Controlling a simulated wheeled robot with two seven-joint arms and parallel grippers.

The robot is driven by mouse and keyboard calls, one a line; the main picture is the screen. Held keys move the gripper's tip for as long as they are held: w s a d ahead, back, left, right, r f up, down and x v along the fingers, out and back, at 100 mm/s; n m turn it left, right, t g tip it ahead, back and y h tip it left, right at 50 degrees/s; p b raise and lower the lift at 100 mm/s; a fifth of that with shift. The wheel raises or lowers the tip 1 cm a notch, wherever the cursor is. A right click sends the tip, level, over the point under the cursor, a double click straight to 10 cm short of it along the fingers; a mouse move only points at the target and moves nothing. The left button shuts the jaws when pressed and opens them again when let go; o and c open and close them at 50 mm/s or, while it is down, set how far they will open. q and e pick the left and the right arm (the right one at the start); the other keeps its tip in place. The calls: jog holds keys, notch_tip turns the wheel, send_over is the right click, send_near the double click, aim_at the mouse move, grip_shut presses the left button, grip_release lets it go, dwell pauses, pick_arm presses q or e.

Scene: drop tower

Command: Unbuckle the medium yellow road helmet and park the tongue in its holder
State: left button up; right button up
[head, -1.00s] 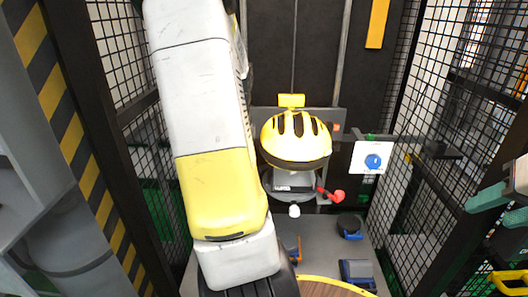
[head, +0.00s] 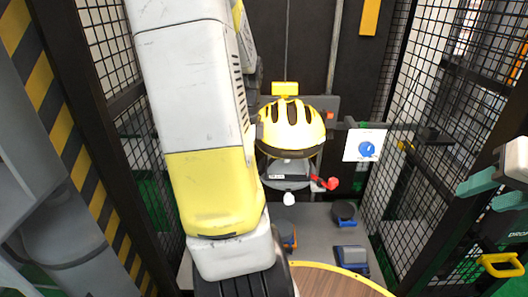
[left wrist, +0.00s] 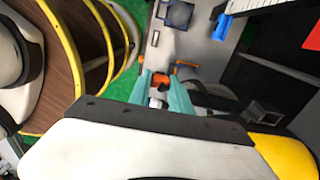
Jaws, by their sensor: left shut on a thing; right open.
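The yellow road helmet (head: 291,125) sits upright on a grey head form beyond my left arm in the head view. A dark band runs along its lower edge; its straps and buckle cannot be made out. My left gripper is hidden by its own arm in the head view. In the left wrist view its teal fingers (left wrist: 161,97) are shut on a small orange and black piece (left wrist: 160,81), partly covered; I cannot tell whether it is the tongue. My right gripper (head: 493,192) is open and empty at the right edge, far from the helmet.
A red knob (head: 329,183) and a white ball (head: 289,199) are below the helmet. A white panel with a blue dial (head: 365,149) is to its right. A yellow-rimmed round wooden top (head: 335,287) is in front. Mesh walls stand both sides.

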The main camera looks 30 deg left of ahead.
pick_arm(q)
jog(key=shift+w+d, duration=1.4)
jog(key=shift+d, duration=2.55)
jog(key=shift+w+d, duration=1.4)
jog(key=shift+d, duration=2.5)
jog(key=shift+w+d+r, duration=0.7)
jog(key=shift+w+d, duration=3.3)
jog(key=shift+w, duration=0.8)
jog(key=shift+w+a+r, duration=0.9)
jog(key=shift+w+r, duration=3.4)
jog(key=shift+w, duration=0.25)
jog(key=shift+w+a+f, duration=0.1)
jog(key=shift+w+a, duration=0.1)
jog(key=shift+a, duration=1.45)
jog(key=shift+w+a+f, duration=0.1)
jog(key=shift+w+a, duration=0.05)
jog(key=shift+a, duration=1.45)
jog(key=shift+f, duration=0.55)
jog(key=shift+s+f, duration=0.1)
jog(key=shift+f, duration=1)
